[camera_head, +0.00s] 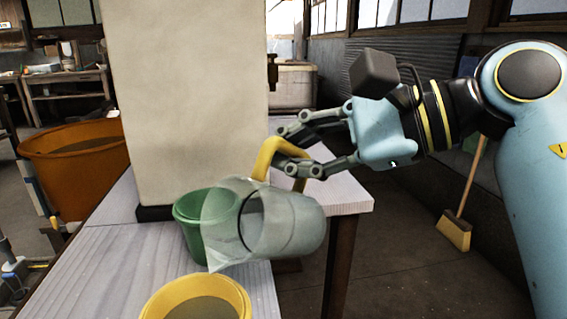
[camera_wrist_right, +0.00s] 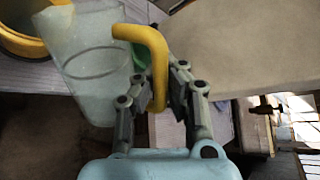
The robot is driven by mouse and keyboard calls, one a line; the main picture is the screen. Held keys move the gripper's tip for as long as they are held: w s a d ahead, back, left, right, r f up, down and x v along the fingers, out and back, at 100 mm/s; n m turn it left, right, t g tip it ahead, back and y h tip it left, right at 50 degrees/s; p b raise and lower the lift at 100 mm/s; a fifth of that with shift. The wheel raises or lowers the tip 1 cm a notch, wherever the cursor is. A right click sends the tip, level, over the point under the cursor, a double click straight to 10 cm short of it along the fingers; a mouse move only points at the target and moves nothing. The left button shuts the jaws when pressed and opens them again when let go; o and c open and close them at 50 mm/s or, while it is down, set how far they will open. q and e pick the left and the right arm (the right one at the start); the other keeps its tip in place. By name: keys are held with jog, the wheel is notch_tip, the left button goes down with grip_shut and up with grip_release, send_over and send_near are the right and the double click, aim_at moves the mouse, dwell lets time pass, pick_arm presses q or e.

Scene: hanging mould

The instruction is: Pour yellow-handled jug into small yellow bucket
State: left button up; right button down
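The clear jug (camera_head: 270,222) with a yellow handle (camera_head: 277,158) is tilted on its side in the head view, its mouth toward the left. My right gripper (camera_head: 291,150) is shut on the yellow handle; the wrist view also shows the handle (camera_wrist_right: 152,62) between its fingers (camera_wrist_right: 164,88). The small yellow bucket (camera_head: 236,285) stands on the table at the bottom of the head view, below and left of the jug, partly cut off by the frame. It also shows at the top left of the wrist view (camera_wrist_right: 22,46). My left gripper is not in view.
A green bucket (camera_head: 187,222) stands on the table (camera_head: 92,258) behind the jug. A large pale block (camera_head: 190,95) stands behind it. An orange tub (camera_head: 75,165) is at the left. A broom (camera_head: 455,232) leans on the right.

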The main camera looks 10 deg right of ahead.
jog(key=shift+a+r+y, duration=0.1)
jog(key=shift+a+y, duration=0.2)
jog(key=shift+y, duration=0.1)
jog(key=shift+w+d+m+g+y+p, duration=0.2)
jog(key=shift+d+m+g+y+p, duration=0.25)
jog(key=shift+m+p, duration=0.45)
jog(key=shift+w+d+m+y, duration=0.2)
jog(key=shift+m+y, duration=0.25)
jog(key=shift+m, duration=0.25)
jog(key=m, duration=0.1)
jog(key=y, duration=0.1)
jog(key=m+p, duration=0.1)
jog(key=shift+w+d+f+m+y, duration=0.25)
jog(key=shift+w+d+m+y, duration=0.05)
jog(key=shift+w+d, duration=0.05)
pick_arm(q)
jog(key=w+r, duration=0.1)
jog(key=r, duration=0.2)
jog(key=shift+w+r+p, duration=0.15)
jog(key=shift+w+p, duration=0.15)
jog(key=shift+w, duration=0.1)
pick_arm(e)
jog(key=m, duration=0.1)
jog(key=y, duration=0.1)
jog(key=m, duration=0.1)
jog(key=shift+w+d+f+m+y, duration=0.15)
jog(key=shift+w+d+m+y, duration=0.15)
